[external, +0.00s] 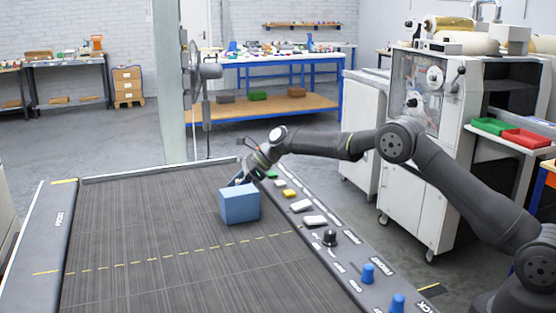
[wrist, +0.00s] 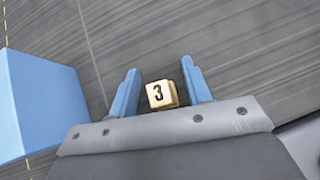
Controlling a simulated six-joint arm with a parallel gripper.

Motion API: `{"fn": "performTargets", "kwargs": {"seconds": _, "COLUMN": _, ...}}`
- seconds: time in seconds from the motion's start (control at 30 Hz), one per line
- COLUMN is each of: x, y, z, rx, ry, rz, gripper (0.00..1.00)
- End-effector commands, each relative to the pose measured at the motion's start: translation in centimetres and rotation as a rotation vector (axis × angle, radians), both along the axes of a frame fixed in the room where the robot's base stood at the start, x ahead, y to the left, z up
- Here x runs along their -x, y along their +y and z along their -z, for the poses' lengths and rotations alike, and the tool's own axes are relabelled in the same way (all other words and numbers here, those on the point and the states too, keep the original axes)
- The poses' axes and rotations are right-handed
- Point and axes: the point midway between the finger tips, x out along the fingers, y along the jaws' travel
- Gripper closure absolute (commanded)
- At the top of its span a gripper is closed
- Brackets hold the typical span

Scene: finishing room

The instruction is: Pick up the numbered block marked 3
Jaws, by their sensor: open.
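The numbered block marked 3 (wrist: 160,95) is a small pale wooden cube with a dark numeral. In the wrist view it lies on the dark ribbed surface (wrist: 215,35), in the gap between my two blue fingers. My gripper (wrist: 158,88) is open, with a finger on each side of the block and a visible gap to each. How far the fingertips are above the surface is hard to tell. In the external view my gripper (external: 240,180) is low over the far part of the dark surface, partly behind a blue box, and the numbered block is hidden there.
The large blue box (external: 239,204) stands close in front of my gripper; it also shows at the left of the wrist view (wrist: 25,105). A rail with buttons and blue knobs (external: 367,273) runs along the right edge. The surface left of the box is clear.

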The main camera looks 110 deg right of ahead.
Motion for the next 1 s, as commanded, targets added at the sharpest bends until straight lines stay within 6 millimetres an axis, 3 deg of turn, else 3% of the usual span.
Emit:
{"fn": "performTargets", "kwargs": {"seconds": 0.23, "x": -0.1, "y": 0.0, "z": 0.0, "rx": 0.001, "ry": -0.001, "rz": -0.001, "gripper": 0.55}}
{"fn": "performTargets", "kwargs": {"seconds": 0.47, "x": -0.1, "y": 0.0, "z": 0.0, "rx": 0.001, "ry": 0.0, "rz": -0.001, "gripper": 1.0}}
{"fn": "performTargets", "kwargs": {"seconds": 0.8, "x": -0.1, "y": 0.0, "z": -0.2, "rx": 0.001, "ry": -0.001, "rz": -0.001, "gripper": 1.0}}
{"fn": "performTargets", "kwargs": {"seconds": 1.0, "x": -0.1, "y": 0.0, "z": -1.9, "rx": 0.002, "ry": -0.002, "rz": 0.0, "gripper": 1.0}}
